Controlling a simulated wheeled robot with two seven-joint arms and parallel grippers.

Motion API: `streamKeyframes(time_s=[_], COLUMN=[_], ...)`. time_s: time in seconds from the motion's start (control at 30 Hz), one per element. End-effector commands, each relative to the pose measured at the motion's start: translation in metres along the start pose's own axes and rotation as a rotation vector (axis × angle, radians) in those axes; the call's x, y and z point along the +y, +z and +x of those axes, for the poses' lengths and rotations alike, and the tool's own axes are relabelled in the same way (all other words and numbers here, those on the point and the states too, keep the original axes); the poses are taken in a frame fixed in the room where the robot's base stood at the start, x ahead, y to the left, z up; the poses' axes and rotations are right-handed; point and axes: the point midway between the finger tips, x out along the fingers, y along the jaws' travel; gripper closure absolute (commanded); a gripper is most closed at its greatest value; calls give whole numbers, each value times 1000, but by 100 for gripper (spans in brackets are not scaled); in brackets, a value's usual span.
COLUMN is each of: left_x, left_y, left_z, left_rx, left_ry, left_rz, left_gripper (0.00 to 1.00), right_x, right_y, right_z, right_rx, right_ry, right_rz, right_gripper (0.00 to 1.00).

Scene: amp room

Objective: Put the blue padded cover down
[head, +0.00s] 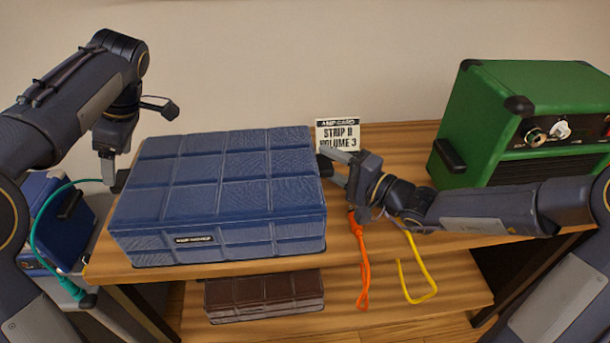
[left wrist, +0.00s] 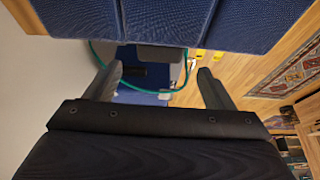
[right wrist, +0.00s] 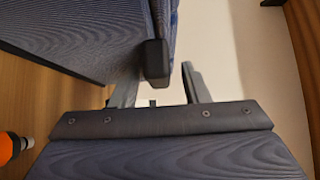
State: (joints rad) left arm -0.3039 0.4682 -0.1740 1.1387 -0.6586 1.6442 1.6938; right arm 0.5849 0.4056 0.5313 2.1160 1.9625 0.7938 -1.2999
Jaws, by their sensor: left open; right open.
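The blue padded cover (head: 220,190) is a quilted box shape with a small label on its front. It appears to rest level on the wooden top of the stand (head: 385,145); what is under it is hidden. My left gripper (head: 113,178) is open beside its left side. In the left wrist view the cover (left wrist: 200,22) fills the top, with a dark tab (left wrist: 160,53) between the spread fingers. My right gripper (head: 336,165) is open at its right side. In the right wrist view a black tab (right wrist: 156,62) on the cover sits by the open fingers.
A green amp (head: 490,120) stands on the right. A card (head: 338,134) reading "STRIP II VOLUME 3" stands behind the cover. Orange (head: 362,270) and yellow (head: 430,293) cables hang at the front. A brown padded box (head: 265,296) lies on the lower shelf. A teal cable (head: 40,220) loops at left.

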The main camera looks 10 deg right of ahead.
Motion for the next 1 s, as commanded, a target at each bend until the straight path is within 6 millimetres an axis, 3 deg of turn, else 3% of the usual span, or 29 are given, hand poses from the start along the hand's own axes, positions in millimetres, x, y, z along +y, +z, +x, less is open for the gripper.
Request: streamKeyframes(time_s=[0.13, 0.37, 0.8, 1.0], left_x=[1, 0, 0, 0], left_y=[0, 0, 0, 0], left_z=[-22, -34, -33, -33], left_rx=[0, 0, 0, 0], left_ry=[2, -2, -1, -1], left_rz=[0, 0, 0, 0], left_gripper=[24, 24, 24, 24], right_x=[0, 0, 0, 0], right_y=[0, -1, -1, -1], right_z=[0, -8, -94, -116], right_rx=[0, 2, 5, 2], right_ry=[0, 2, 3, 0], right_rz=[0, -2, -2, 0], right_gripper=[58, 58, 58, 58])
